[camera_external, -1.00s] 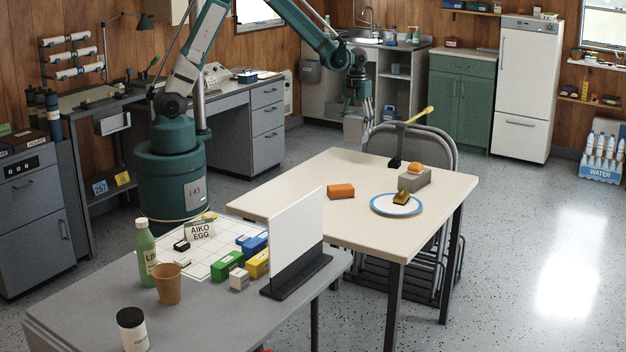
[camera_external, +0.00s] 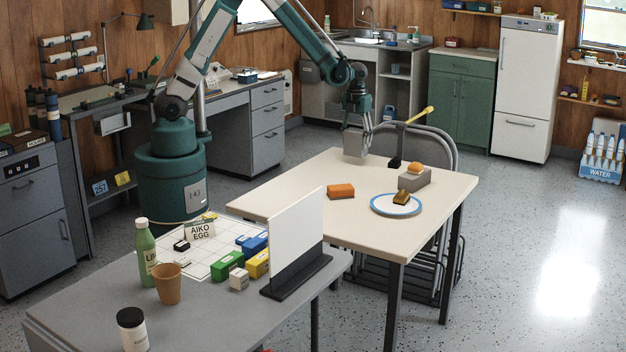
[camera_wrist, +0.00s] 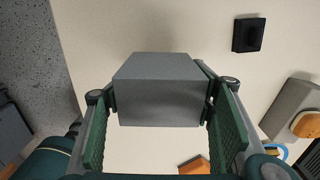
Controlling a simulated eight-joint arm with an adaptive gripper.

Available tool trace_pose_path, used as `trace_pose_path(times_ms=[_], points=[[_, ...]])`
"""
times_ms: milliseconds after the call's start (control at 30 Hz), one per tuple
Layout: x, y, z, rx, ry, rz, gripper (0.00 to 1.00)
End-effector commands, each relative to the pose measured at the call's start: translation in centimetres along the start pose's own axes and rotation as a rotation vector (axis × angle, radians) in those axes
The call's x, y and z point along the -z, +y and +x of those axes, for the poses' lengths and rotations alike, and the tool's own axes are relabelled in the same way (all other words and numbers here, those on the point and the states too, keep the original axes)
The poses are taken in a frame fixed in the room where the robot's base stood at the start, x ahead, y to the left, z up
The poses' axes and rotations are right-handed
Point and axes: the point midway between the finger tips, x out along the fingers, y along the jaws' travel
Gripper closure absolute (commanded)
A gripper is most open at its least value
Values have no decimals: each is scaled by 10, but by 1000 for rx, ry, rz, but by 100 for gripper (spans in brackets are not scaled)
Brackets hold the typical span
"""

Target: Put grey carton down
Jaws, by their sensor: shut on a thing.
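The grey carton (camera_external: 354,144) is a plain box at the far left edge of the cream table (camera_external: 300,196). My gripper (camera_external: 357,122) is above it and shut on it. In the wrist view the carton (camera_wrist: 160,90) sits between the two green finger pads of my gripper (camera_wrist: 162,108), with the tabletop beneath. I cannot tell whether its underside touches the table.
An orange block (camera_external: 341,191), a blue-rimmed plate (camera_external: 397,204) with a brown item, and a grey block (camera_external: 404,178) bearing an orange bun-like thing are on the table. The near tabletop is clear.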

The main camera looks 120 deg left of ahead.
Motion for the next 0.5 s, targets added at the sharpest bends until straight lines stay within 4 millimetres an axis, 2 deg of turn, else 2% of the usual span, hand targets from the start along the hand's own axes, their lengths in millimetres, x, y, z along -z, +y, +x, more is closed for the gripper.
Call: trace_pose_path(times_ms=[333,500], points=[[0,0,2,0,0,0,59],[0,0,15,0,0,0,59]])
